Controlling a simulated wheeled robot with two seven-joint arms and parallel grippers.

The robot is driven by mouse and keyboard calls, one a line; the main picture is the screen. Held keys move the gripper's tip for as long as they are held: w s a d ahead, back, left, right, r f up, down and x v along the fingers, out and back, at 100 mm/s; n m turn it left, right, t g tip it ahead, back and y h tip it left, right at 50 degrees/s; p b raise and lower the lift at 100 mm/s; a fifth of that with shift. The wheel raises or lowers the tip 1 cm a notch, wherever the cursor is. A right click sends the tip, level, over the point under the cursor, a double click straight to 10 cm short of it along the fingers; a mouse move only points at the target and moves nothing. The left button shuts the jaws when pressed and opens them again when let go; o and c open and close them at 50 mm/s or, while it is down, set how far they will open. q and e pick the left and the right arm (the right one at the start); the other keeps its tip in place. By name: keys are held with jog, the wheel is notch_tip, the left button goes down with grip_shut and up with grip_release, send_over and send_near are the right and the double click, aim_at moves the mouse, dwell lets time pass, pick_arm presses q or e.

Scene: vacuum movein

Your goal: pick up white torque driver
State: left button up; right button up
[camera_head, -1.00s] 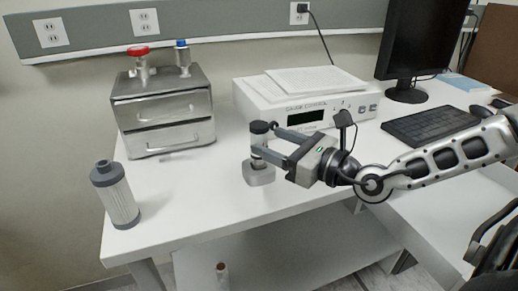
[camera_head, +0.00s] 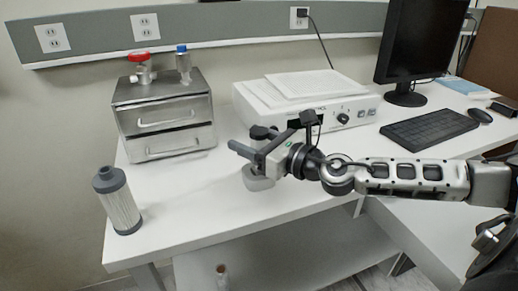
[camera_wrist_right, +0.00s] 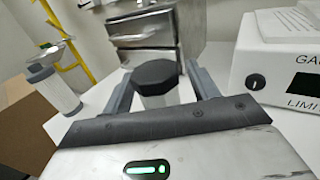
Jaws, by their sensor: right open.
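The white torque driver (camera_wrist_right: 158,99) has a dark faceted cap and a pale body in the right wrist view. In the head view its pale base (camera_head: 257,181) stands on the white table, with most of the body hidden behind my right gripper. My right gripper (camera_head: 246,140) is open, with its fingers on either side of the driver. I cannot tell whether a finger touches it. My left gripper is out of view.
A grey canister (camera_head: 119,201) stands at the left table edge. A metal drawer box (camera_head: 165,117) with red and blue-topped fittings sits behind it. A white control box (camera_head: 355,108) is close behind my right gripper. The keyboard (camera_head: 428,126) and monitor (camera_head: 420,40) are at right.

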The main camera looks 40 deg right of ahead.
jog(key=c, duration=1.2)
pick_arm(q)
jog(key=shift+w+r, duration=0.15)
pick_arm(e)
jog(key=shift+r, duration=0.1)
jog(key=shift+r, duration=0.3)
notch_tip(320, 180, up, 10)
jog(key=p, duration=0.3)
jog(key=shift+p, duration=0.3)
jog(key=shift+r+p, duration=1)
jog(key=shift+r, duration=0.05)
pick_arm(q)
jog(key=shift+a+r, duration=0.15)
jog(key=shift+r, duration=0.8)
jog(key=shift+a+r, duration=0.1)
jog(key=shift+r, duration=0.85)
pick_arm(e)
jog(key=shift+r, duration=1.1)
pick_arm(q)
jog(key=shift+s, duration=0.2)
